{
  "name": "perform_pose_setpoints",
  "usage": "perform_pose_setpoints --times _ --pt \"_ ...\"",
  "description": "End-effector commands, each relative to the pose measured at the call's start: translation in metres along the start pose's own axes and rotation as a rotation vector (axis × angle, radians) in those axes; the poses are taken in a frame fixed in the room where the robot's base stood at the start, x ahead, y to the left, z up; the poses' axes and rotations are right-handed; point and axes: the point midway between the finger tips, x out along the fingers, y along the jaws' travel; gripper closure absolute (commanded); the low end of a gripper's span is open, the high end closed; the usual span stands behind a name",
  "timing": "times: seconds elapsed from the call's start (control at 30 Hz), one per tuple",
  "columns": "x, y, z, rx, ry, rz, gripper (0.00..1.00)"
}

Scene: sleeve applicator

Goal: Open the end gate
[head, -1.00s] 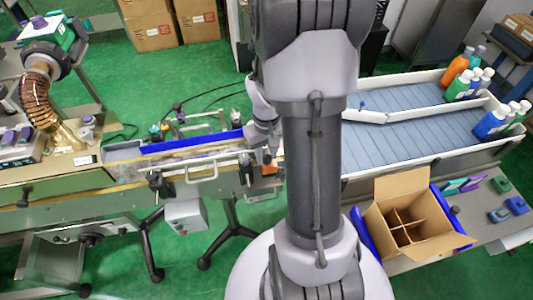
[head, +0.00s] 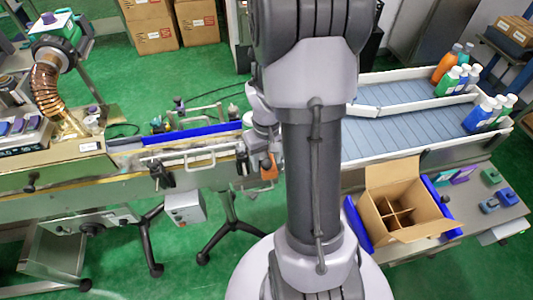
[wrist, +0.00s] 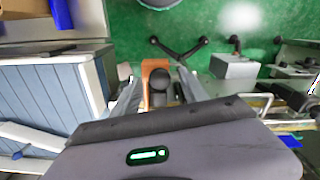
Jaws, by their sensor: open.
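The end gate appears to be the small orange piece (head: 269,174) at the right end of the left conveyor (head: 195,168). In the wrist view, the orange piece (wrist: 153,68) carries a dark round knob (wrist: 157,98) and lies between my fingers. My gripper (wrist: 158,92) is open, with one finger on each side of the knob. I cannot tell whether either finger touches it. In the head view, my arm partly hides my gripper, above the orange piece. How far the gate is swung is unclear.
A wide blue-grey conveyor (head: 400,143) with several bottles (head: 485,115) lies to the right. An open divided carton (head: 410,200) stands in front of it. A grey box (head: 186,207) hangs below the left conveyor. Green floor (head: 130,265) shows between the stands.

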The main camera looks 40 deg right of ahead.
Motion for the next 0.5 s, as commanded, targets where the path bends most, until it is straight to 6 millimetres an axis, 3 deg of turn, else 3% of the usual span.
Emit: perform_pose_setpoints --times 0.17,0.4,0.5 --pt "-0.037 0.000 -0.001 0.001 0.005 0.001 0.48" --pt "-0.119 0.001 -0.002 0.000 0.006 0.002 0.48" --pt "-0.145 0.000 -0.002 0.000 0.004 0.001 0.48"
